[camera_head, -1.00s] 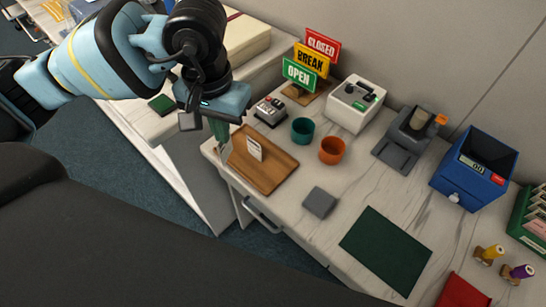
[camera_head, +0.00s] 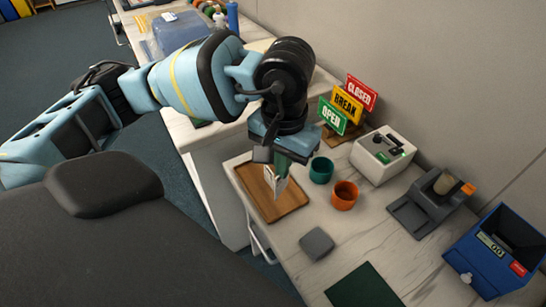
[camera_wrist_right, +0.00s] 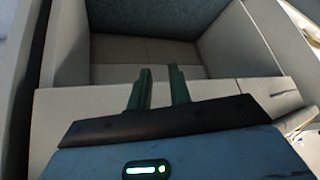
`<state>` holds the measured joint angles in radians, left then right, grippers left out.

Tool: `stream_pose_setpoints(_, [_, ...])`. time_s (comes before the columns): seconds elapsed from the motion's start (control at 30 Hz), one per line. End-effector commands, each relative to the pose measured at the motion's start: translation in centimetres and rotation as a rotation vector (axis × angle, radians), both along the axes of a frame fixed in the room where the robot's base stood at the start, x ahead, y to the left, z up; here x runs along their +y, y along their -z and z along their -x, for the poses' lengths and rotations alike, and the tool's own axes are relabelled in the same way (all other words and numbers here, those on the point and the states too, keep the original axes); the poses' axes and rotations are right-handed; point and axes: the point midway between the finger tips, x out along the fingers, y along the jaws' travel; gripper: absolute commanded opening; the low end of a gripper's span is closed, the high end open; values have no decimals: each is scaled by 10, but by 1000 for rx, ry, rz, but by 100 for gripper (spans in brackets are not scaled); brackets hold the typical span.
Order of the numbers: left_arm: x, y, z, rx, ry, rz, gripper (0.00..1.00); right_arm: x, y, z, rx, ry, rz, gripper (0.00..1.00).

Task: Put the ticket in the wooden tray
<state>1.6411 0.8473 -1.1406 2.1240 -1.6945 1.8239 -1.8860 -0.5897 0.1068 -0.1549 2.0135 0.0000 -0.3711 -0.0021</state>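The wooden tray (camera_head: 292,208) lies on the counter's left end. The ticket (camera_head: 269,178), a small white card, shows over the tray, partly hidden by my left gripper. My left gripper (camera_head: 281,188) points down over the tray, its green fingers overlapping the ticket in the head view. Whether they hold it, and how far apart they are, I cannot tell. My right gripper (camera_wrist_right: 160,75) shows in the right wrist view with its two green fingers apart and nothing between them. Pale panels lie beyond it.
A teal cup (camera_head: 321,170) and an orange cup (camera_head: 344,195) stand right of the tray. The OPEN, BREAK and CLOSED signs (camera_head: 346,106) stand behind. A grey block (camera_head: 317,243) and a dark green mat (camera_head: 364,288) lie nearer, with bare counter around them.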

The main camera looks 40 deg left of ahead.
Motion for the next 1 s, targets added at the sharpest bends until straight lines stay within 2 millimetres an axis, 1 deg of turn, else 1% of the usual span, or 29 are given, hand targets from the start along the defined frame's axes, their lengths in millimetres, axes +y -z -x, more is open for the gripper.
stream_pose_setpoints(0.07, [1, 0, -3, -1, -79, 1, 0, 0, 0, 0, 0, 0, 0, 20])
stream_pose_setpoints(0.17, [2, 0, -7, -3, -243, 2, 0, 0, 0, 0, 0, 0, -1, 20])
stream_pose_setpoints(1.0, [28, 1, -54, -13, -2055, 31, 0, 1, 0, 0, -1, 1, -2, 20])
